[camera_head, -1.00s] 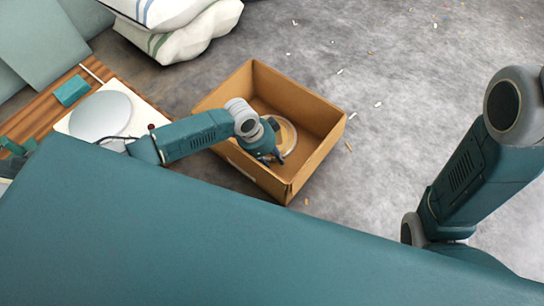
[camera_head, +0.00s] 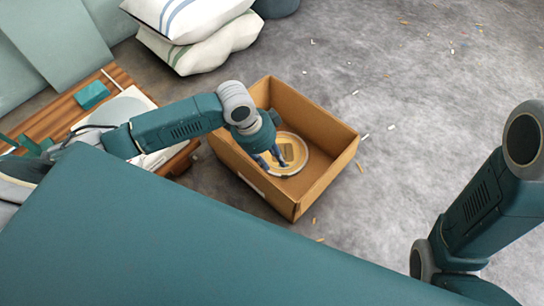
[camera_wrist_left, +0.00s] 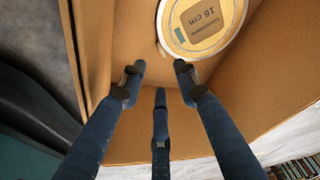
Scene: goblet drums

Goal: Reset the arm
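The round drum (camera_head: 292,150), with a pale rim and a brown label, is in the open cardboard box (camera_head: 325,184). In the left wrist view the drum (camera_wrist_left: 203,47) shows a label reading 16 cm, and part of its circle is cut off by the top edge. My left gripper (camera_head: 270,162) is over the box beside the drum and overlaps its left edge in the head view. In the left wrist view the gripper (camera_wrist_left: 160,72) has its fingers spread with nothing between them. My right gripper is out of view.
Striped pillows (camera_head: 200,45) are stacked behind the box. A wooden slatted surface (camera_head: 60,120) at the left holds a teal block (camera_head: 92,95) and a pale round piece. Small chips litter the grey floor (camera_head: 430,100), which is otherwise open at the right.

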